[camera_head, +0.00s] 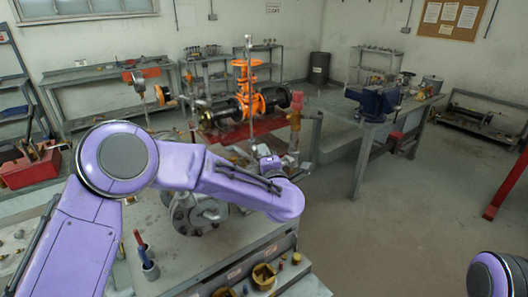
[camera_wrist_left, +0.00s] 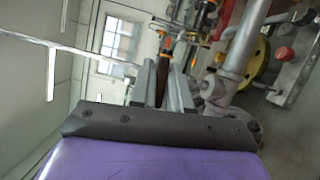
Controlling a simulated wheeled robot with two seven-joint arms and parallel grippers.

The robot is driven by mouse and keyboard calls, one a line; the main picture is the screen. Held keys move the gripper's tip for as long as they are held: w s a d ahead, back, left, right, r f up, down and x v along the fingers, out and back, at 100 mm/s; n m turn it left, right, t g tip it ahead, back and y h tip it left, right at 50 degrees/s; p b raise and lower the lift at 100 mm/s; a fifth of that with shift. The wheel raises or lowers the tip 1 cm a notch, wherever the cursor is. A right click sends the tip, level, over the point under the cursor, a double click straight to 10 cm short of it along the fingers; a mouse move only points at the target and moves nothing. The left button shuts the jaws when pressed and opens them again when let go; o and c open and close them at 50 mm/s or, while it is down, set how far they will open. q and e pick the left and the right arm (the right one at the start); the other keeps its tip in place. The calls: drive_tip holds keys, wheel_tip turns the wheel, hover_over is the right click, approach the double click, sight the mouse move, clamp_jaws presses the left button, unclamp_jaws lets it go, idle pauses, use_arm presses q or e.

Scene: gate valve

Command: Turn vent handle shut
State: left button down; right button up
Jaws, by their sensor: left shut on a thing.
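In the wrist view my left gripper (camera_wrist_left: 163,78) has its two grey fingers on either side of a thin, dark reddish-brown bar, which appears to be the vent handle (camera_wrist_left: 162,88). It is shut on this bar. In the head view the left gripper (camera_head: 262,153) is small and partly hidden behind my purple forearm, and the handle cannot be made out there. A grey pipe fitting (camera_wrist_left: 215,88) is close to the right finger in the wrist view. My right gripper is out of view; only a purple part of that arm shows at the lower right.
A grey flanged valve body (camera_head: 195,212) sits on the near bench under my forearm. An orange gate valve (camera_head: 248,90) on black pipe stands behind. A blue vise (camera_head: 375,101) is on the right bench. A red toolbox (camera_head: 30,168) lies left.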

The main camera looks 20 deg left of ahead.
use_arm(q)
drive_tip(key=shift+m+p, duration=0.3)
drive_tip(key=shift+m, duration=0.3)
drive_tip(key=c, duration=1.2)
unclamp_jaws()
drive_tip(key=b+v, duration=0.2)
drive_tip(key=v, duration=0.3)
drive_tip(key=b+v, duration=0.2)
drive_tip(key=v, duration=0.3)
drive_tip(key=shift+s+d+r, duration=0.15)
drive_tip(key=shift+s+r, duration=0.05)
drive_tip(key=shift+s, duration=0.05)
